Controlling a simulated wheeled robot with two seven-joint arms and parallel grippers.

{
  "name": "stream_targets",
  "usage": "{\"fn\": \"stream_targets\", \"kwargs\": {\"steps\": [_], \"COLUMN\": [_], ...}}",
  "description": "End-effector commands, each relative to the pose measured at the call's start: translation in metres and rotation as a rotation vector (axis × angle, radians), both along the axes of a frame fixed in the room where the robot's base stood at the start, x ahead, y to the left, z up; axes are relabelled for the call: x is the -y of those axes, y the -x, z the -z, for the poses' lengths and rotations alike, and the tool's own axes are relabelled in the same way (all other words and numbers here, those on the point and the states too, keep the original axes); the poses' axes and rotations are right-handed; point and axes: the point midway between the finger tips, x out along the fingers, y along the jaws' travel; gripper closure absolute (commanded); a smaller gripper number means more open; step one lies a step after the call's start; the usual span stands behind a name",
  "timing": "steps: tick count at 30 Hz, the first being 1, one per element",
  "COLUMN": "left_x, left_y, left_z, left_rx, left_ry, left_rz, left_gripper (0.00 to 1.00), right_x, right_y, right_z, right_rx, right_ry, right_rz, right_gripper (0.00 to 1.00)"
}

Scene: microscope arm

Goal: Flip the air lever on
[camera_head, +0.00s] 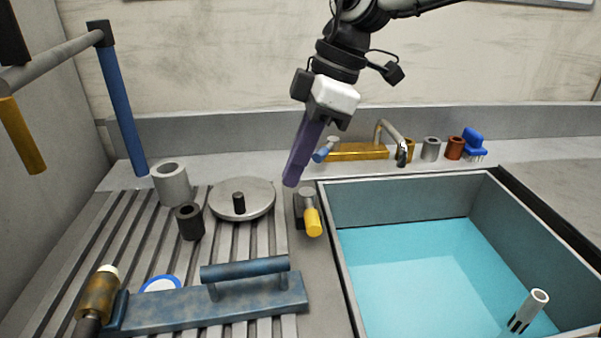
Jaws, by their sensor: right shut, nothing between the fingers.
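A small lever with a yellow handle (313,222) and a grey body sits on the strip between the slatted rack and the basin. Its yellow end points toward the front. A small blue handle (322,154) sits at the left end of the brass tap base; no label shows which of the two is the air lever. My right gripper (291,182) hangs down from the top, its purple fingers shut and empty. In the picture its tips are just above and left of the yellow-handled lever, seemingly apart from it. My left gripper is not in view.
The basin (352,278) with blue water lies to the right, with a tube in it. A round grey disc (256,196), two cylinders and a blue handled plate (180,308) stand on the slatted rack. A tap (385,128) and small cups line the back.

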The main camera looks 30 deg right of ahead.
Motion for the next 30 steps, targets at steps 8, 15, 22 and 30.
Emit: {"fn": "stream_targets", "kwargs": {"steps": [8,15,22,30], "left_x": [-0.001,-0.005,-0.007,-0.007], "left_y": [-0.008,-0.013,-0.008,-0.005], "left_z": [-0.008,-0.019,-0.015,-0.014], "left_rx": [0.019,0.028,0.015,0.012], "left_ry": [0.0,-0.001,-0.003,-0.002], "left_rz": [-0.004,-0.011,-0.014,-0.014], "left_gripper": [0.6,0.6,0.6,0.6], "right_x": [-0.019,-0.006,0.009,0.01], "right_y": [-0.007,-0.002,0.005,0.005], "right_z": [0.057,0.077,0.082,0.083], "right_rx": [-0.006,0.0,0.001,0.001], "right_ry": [0.0,-0.004,-0.002,-0.001], "right_rz": [-0.003,0.002,-0.001,-0.001], "right_gripper": [1.0,1.0,1.0,1.0]}}
